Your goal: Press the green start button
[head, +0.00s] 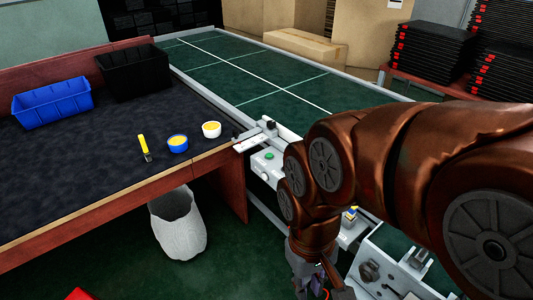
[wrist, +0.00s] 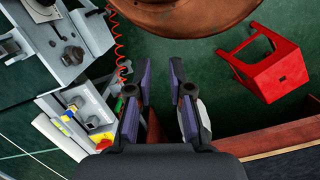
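The green start button (head: 269,156) sits on a light grey control box (head: 262,165) beside the conveyor, left of my arm in the head view. My gripper (head: 320,284) is low at the bottom edge of the head view, partly cut off, and well apart from the button. In the wrist view my gripper (wrist: 162,85) has its two purple-sided fingers spread, with nothing between them. The green button cannot be made out for certain in the wrist view.
A dark-topped workbench (head: 90,160) holds a blue bin (head: 52,103), a black bin (head: 135,73), two small bowls and a yellow-handled tool. A white waste bin (head: 178,222) stands below. The green conveyor (head: 240,65) runs behind. A red stool (wrist: 270,65) is on the floor.

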